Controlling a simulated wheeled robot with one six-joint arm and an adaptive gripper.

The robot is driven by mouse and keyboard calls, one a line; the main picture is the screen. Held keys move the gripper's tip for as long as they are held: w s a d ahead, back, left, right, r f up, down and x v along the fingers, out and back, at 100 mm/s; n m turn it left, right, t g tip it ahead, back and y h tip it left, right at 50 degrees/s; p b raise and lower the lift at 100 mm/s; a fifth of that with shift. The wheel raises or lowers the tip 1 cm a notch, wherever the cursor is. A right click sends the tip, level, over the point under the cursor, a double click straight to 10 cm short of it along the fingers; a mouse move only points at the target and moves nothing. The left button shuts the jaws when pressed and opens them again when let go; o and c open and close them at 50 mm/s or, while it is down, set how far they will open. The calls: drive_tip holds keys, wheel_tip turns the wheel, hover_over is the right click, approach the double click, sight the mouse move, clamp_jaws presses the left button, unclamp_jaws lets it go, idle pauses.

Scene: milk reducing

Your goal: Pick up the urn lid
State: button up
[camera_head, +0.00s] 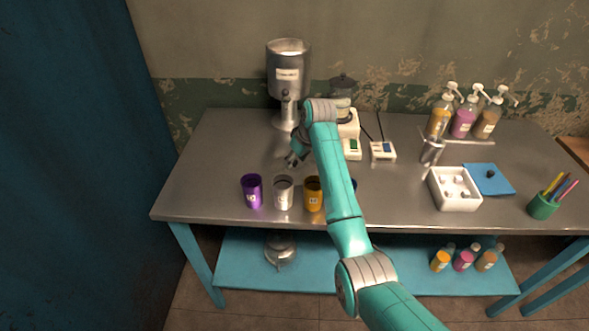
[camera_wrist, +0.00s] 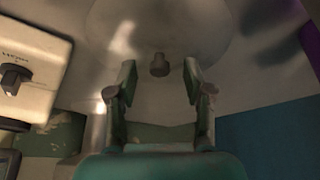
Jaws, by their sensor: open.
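In the wrist view, a wide, round, pale metal lid (camera_wrist: 205,30) with a small knob (camera_wrist: 160,66) fills the top middle. The knob lies between my two fingertips in the picture, with a gap on each side. I cannot tell how far below them it is. My gripper (camera_wrist: 160,72) is open and empty. In the head view, my gripper (camera_head: 294,158) is low over the table, in front of the urn, and I cannot make out the lid clearly there. The steel urn (camera_head: 288,80) stands at the back left with its top uncovered.
A round metal object (camera_head: 280,248) sits on the lower shelf. The table's left end (camera_head: 195,185) is clear.

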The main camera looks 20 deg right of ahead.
drive_tip(key=shift+w+f, duration=0.1)
drive_tip(key=shift+f, duration=0.2)
clamp_jaws()
